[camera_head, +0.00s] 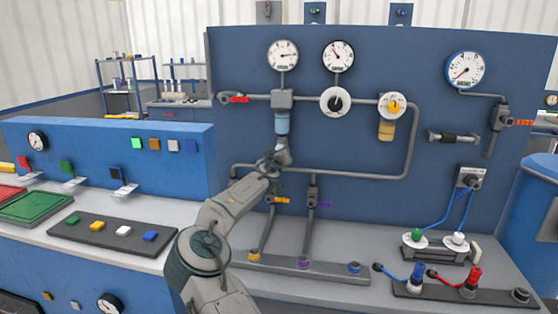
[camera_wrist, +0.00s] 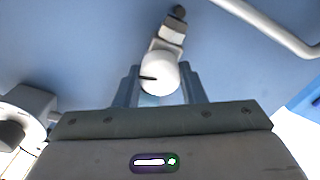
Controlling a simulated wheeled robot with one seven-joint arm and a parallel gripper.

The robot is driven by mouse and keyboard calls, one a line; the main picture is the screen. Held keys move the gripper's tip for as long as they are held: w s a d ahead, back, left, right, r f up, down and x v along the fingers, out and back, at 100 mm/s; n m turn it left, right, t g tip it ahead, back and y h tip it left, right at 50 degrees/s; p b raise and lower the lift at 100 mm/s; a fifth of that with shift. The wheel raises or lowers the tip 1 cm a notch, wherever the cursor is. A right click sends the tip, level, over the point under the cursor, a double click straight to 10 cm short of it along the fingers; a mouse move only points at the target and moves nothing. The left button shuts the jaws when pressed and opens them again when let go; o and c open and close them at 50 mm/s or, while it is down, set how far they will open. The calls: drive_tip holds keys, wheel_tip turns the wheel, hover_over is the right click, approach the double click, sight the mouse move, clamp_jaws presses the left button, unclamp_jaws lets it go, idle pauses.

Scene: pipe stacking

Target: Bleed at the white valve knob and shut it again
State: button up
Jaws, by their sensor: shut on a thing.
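The white valve knob (camera_wrist: 160,72) shows in the wrist view as a round white cap with a dark line on its left side. My gripper (camera_wrist: 160,88) has one finger on each side of the knob and is shut on it. In the head view my gripper (camera_head: 274,158) is up at the blue panel, just below the pale blue bowl (camera_head: 282,122). The knob cannot be made out there, as my gripper and wrist cover that spot. A grey fitting runs from behind the knob in the wrist view.
Grey pipes (camera_head: 409,140) cross the blue panel (camera_head: 450,125) around my arm. Several gauges and an amber bowl (camera_head: 386,131) are above and to the right.

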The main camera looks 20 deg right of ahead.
drive_tip(key=shift+a+n+b, duration=0.1)
drive_tip(key=shift+n+b, duration=5.1)
drive_tip(key=shift+n, duration=2.5)
drive_tip(key=o, duration=1)
drive_tip(key=shift+f, duration=0.1)
drive_tip(key=b+v, duration=0.5)
drive_tip(key=v, duration=0.8)
drive_tip(key=shift+s+a, duration=0.25)
drive_tip(key=shift+s, duration=0.05)
